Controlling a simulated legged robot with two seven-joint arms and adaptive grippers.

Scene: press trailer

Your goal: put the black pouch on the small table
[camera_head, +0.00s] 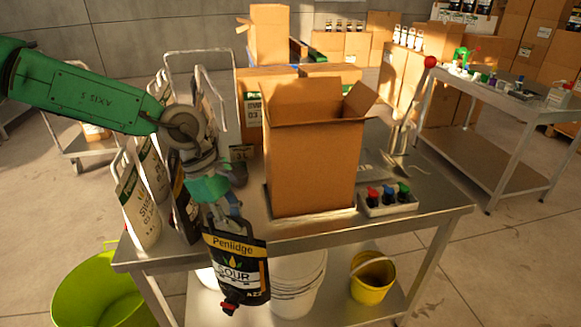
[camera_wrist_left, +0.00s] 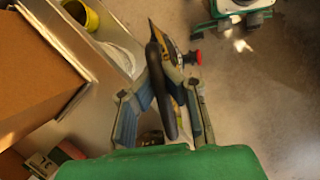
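My left gripper (camera_head: 222,212) is shut on the black pouch (camera_head: 237,268), labelled "Penlidge" and "SOUR". The pouch hangs in the air past the near edge of the steel table (camera_head: 390,224), with its red cap at the lower end. In the left wrist view the two fingers (camera_wrist_left: 160,108) close on the pouch (camera_wrist_left: 157,65), seen edge-on; its red cap also shows. Another dark pouch (camera_head: 183,208) stands on the steel table behind the gripper, partly hidden. A smaller-looking side table (camera_head: 470,86) stands at the right. My right gripper is not in view.
An open cardboard box (camera_head: 313,168) fills the middle of the steel table. White pouches (camera_head: 136,208) stand at its left, a button box (camera_head: 388,200) at its right. Bottles and a red ball (camera_head: 430,62) are on the side table. A green tub (camera_head: 95,295) is on the floor.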

